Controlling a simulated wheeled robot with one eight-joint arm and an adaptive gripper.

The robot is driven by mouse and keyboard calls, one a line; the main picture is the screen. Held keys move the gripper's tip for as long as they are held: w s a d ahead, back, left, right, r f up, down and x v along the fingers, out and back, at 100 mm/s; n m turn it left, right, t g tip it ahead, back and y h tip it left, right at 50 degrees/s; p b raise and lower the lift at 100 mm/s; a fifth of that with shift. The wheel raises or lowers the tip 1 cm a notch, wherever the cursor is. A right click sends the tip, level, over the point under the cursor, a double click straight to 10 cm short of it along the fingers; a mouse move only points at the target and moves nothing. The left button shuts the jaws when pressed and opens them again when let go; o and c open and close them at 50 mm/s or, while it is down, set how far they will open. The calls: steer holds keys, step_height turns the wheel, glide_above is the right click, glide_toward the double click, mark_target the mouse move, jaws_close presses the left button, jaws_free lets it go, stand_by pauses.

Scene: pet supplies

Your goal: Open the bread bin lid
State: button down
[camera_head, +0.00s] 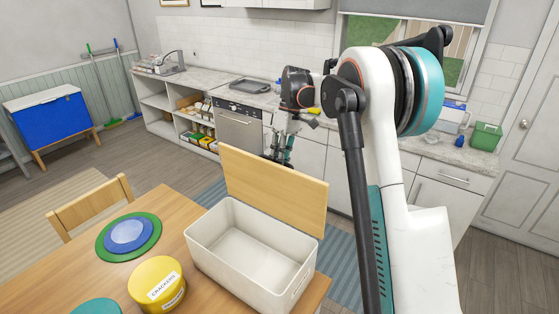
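The bread bin (208,255) is a cream rectangular box on the wooden table. Its inside is empty as far as I can see. Its light wooden lid (275,190) stands raised along the bin's far edge, tilted steeply, and the bin's mouth is uncovered. My gripper (278,155) is just behind the lid's upper edge, beyond the bin. The lower part of my gripper is hidden by the lid. I cannot tell whether its fingers are open or shut, or whether they touch the lid.
A yellow crackers tin (157,284) and stacked green and blue round mats (129,236) are on the table (58,276), left of the bin. A wooden chair (92,206) stands at the table's far left. A kitchen counter (213,88) runs along the back wall. My arm fills the right side.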

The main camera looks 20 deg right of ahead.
steer(key=shift+w+a+r, duration=0.15)
steer(key=shift+a+r, duration=0.05)
steer(key=shift+a, duration=0.05)
steer(key=c, duration=1.8)
jaws_free()
steer(key=shift+o, duration=1)
steer(key=shift+w+a, duration=0.15)
steer(key=shift+a, duration=0.1)
steer(key=shift+d, duration=0.1)
steer(key=shift+d, duration=0.1)
steer(key=v, duration=1.2)
